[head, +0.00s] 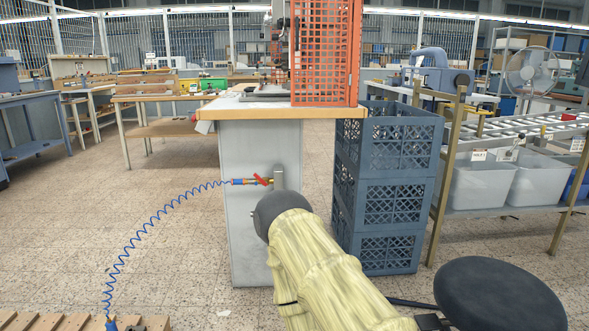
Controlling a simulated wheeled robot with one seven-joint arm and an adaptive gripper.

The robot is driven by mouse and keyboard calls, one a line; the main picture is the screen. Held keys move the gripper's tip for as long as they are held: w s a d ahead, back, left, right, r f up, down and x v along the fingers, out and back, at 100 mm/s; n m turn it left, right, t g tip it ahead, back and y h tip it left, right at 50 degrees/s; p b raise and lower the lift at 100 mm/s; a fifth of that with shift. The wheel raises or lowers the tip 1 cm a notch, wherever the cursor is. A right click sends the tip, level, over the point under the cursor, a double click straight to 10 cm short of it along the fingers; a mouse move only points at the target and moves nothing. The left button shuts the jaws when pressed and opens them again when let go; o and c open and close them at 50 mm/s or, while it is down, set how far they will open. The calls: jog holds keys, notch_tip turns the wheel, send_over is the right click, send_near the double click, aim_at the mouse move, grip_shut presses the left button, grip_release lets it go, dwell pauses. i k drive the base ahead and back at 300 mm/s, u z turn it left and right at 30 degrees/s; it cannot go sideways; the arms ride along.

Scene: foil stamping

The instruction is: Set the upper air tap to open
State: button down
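The upper air tap (262,180) is on the grey side panel of the bench, with a red lever that sits slanted across its horizontal body. A blue coiled hose (150,222) runs from its left end down to the floor area at lower left. A grey upright piece (279,176) stands at the tap's right end. A small fitting (254,215) shows lower down, mostly hidden by my arm. My arm, in a pale yellow sleeve with a dark rounded end, reaches up just below the tap. My gripper's fingers are not visible; the arm may hide them.
The bench (232,107) has a wooden top and carries a machine behind an orange mesh guard (325,55). Stacked blue-grey crates (388,190) stand close on the right. A slatted wooden pallet (80,320) lies at lower left. The floor left of the bench is mostly clear.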

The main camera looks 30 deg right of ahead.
aim_at(260, 179)
jog(key=z, duration=0.25)
jog(key=i, duration=0.95)
jog(key=u, duration=0.55)
